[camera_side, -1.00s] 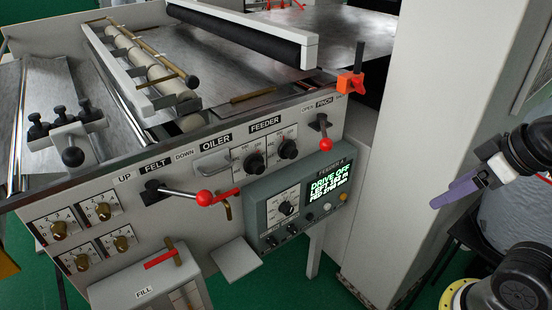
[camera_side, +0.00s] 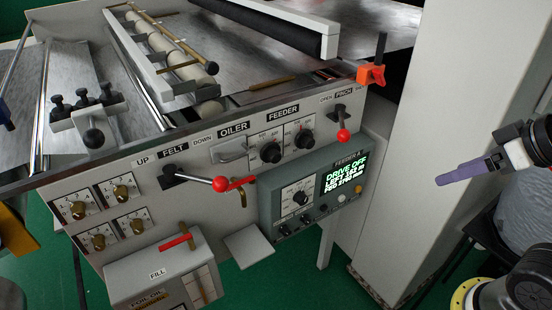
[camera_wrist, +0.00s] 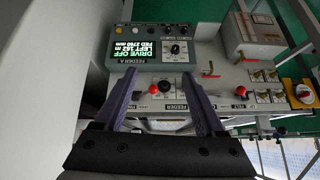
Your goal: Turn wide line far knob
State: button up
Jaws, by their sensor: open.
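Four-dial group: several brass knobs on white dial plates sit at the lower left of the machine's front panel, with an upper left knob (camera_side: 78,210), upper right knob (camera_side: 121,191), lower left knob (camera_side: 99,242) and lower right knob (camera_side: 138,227). Two black knobs, left (camera_side: 270,152) and right (camera_side: 304,139), sit under the FEEDER label. I cannot read which knob is the wide line far one. My gripper (camera_wrist: 160,76) is open and empty, its purple fingers apart in the wrist view. In the side view its purple finger (camera_side: 470,170) is right of the panel, touching nothing.
The FEEDER A box (camera_side: 318,190) with a lit DRIVE OFF screen juts out below the panel. Red-balled levers stick out at FELT (camera_side: 220,184) and PINCH (camera_side: 343,135). A FILL box (camera_side: 158,262) sits low.

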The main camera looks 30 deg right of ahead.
jog(key=w+a+r+m+t+h, duration=0.1)
jog(key=w+r+m+t, duration=0.4)
jog(key=w, duration=0.6)
jog(key=w+a+r+m+t, duration=0.1)
jog(key=w+r+m+t, duration=0.4)
jog(key=w, duration=0.7)
jog(key=n+y, duration=0.1)
jog(key=n, duration=0.2)
send_near(277, 160)
jog(key=shift+t, duration=0.4)
jog(key=w, duration=0.9)
jog(key=shift+w+f, duration=0.15)
jog(key=shift+f, duration=0.05)
jog(key=shift+n, duration=0.3)
grip_shut()
